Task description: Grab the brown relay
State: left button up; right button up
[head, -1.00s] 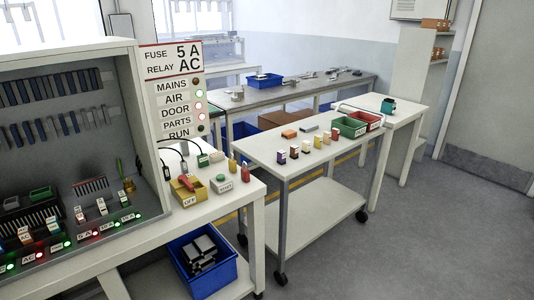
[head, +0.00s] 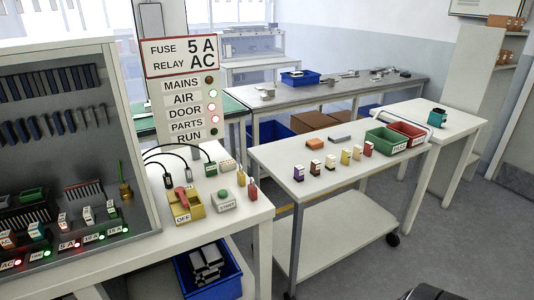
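A row of small coloured blocks stands on the white cart's top (head: 280,160). The one that looks brown (head: 315,169) is second from the left, between a purple block (head: 299,172) and an orange-tan block (head: 330,162). It stands upright and apart from its neighbours; its lettering is too small to read. Yellow and red blocks (head: 368,149) continue the row to the right. Neither of my grippers shows in the head view.
Green bin (head: 374,148) and red bin (head: 420,141) sit at the cart's right end. The cabinet bench (head: 235,225) with switch boxes is at left, a blue crate (head: 228,285) below. Grey floor is clear at right. A dark shape, perhaps mine, shows at the bottom right.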

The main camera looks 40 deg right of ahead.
aim_at(315, 165)
jog(key=l+u, duration=0.15)
jog(key=l, duration=0.45)
jog(key=l+u, duration=0.1)
jog(key=l, duration=0.45)
jog(key=k+l+u, duration=0.15)
jog(key=l, duration=0.45)
jog(key=l+u, duration=0.15)
jog(key=l, duration=0.45)
jog(key=k+l+u, duration=0.1)
jog(key=l, duration=0.45)
jog(key=k, duration=0.05)
